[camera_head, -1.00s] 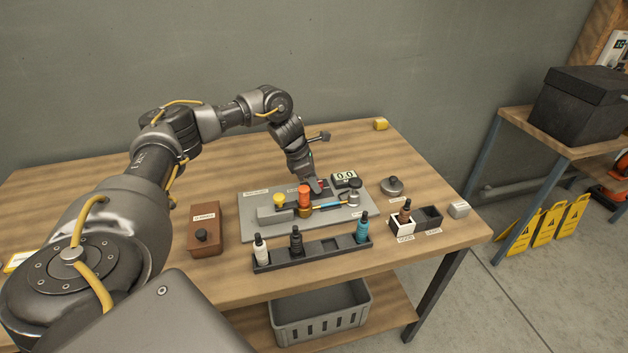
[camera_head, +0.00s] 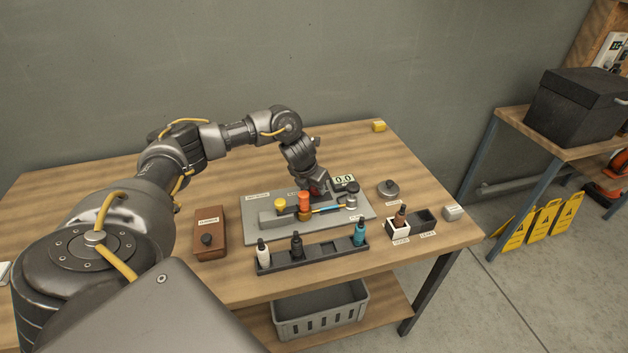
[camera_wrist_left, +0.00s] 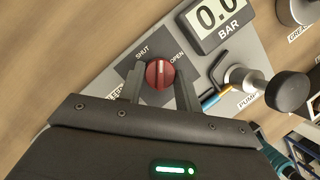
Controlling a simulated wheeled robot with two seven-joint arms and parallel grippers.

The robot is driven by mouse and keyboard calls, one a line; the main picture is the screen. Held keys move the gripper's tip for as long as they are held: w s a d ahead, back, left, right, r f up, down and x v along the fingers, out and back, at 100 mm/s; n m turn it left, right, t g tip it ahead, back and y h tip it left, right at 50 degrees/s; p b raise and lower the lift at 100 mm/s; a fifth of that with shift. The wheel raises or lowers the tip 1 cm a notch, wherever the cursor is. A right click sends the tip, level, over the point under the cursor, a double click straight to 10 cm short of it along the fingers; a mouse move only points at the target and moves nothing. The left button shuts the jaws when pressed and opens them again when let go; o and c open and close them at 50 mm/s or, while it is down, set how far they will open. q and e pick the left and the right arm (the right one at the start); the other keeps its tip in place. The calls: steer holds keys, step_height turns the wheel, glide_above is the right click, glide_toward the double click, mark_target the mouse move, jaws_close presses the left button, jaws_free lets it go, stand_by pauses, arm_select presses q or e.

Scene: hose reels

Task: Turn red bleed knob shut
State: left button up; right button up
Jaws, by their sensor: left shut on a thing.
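The red bleed knob (camera_wrist_left: 160,74) sits on the grey plate between the SHUT and OPEN labels in the left wrist view. Its white line runs roughly up and down in that picture, between the two labels. My left gripper (camera_wrist_left: 158,82) is shut on the knob, one finger on each side. In the head view my left gripper (camera_head: 317,187) comes down over the back of the plate (camera_head: 262,234) and mostly hides the knob. The gauge (camera_wrist_left: 216,20) reads 0.0 BAR. My right gripper is not in view.
The pump handle (camera_wrist_left: 287,91) is close on the right. A bottle rack (camera_head: 312,256) lies in front, a brown box (camera_head: 210,233) at left.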

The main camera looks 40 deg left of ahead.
arm_select(q)
steer(key=n+p, duration=0.1)
steer(key=n+y+p, duration=0.1)
steer(key=n+p, duration=0.1)
steer(key=n+y+p, duration=0.1)
steer(key=n+p, duration=0.1)
steer(key=shift+w+d+r+g, duration=0.1)
steer(key=shift+d+r+g, duration=0.1)
steer(key=shift+r+g, duration=0.1)
steer(key=shift+f+n+g+y+p, duration=0.2)
steer(key=shift+n+g+y+p, duration=0.15)
steer(key=shift+n+p, duration=1.15)
steer(key=o, duration=0.9)
steer(key=shift+c, duration=0.2)
steer(key=shift+o, duration=0.7)
steer(key=shift+f, duration=0.1)
